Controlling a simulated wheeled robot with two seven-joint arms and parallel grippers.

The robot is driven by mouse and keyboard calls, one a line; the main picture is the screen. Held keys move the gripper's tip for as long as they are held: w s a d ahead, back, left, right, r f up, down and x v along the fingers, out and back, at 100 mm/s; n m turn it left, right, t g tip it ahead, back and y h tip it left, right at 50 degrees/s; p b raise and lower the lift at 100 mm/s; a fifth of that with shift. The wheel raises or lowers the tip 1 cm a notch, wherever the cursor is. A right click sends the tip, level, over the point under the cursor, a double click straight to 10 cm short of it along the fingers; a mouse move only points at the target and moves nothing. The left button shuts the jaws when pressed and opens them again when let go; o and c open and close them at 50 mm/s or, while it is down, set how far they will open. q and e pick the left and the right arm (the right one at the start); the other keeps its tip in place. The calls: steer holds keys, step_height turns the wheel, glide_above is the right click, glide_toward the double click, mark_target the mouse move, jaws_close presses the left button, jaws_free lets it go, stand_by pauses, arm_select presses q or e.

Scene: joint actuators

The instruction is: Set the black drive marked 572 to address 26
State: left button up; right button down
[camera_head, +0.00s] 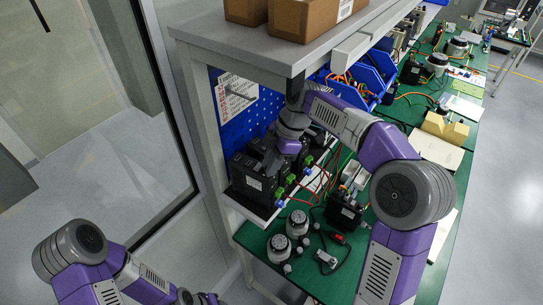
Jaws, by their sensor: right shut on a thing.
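Black drives stand side by side on a white shelf (236,203) below the blue pegboard. The nearest black drive (252,181) has a small pale label on its front, too small to read, and green and blue connectors at its right side. My right gripper (272,163) reaches down from above onto the top of this drive. It is shut on a part there; the fingertips are small and dark, so the exact part is unclear. My left arm is at the lower left, and only a bit of its end (208,299) shows at the bottom edge; its fingers are not clear.
Two round grey-white motors (298,223), another black unit (343,211) and a small cabled device (326,260) lie on the green bench (305,280). Loose wires run between shelf and bench. A grey top shelf (270,48) with cardboard boxes (305,15) overhangs the drives.

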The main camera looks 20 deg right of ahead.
steer(key=n+p, duration=0.1)
steer(key=n+g+p, duration=0.1)
steer(key=n+p, duration=0.1)
steer(key=shift+w+r+n, duration=0.2)
steer(key=shift+n, duration=0.1)
steer(key=shift+w+a+f+n+g+h+p, duration=0.1)
steer(key=shift+n+g+h+p, duration=0.25)
steer(key=shift+n+p, duration=0.45)
steer(key=shift+f+n+g+h+p, duration=0.1)
steer(key=shift+n+g+h+p, duration=0.2)
steer(key=shift+n+p, duration=0.5)
steer(key=c, duration=1.1)
jaws_free()
steer(key=shift+o, duration=0.5)
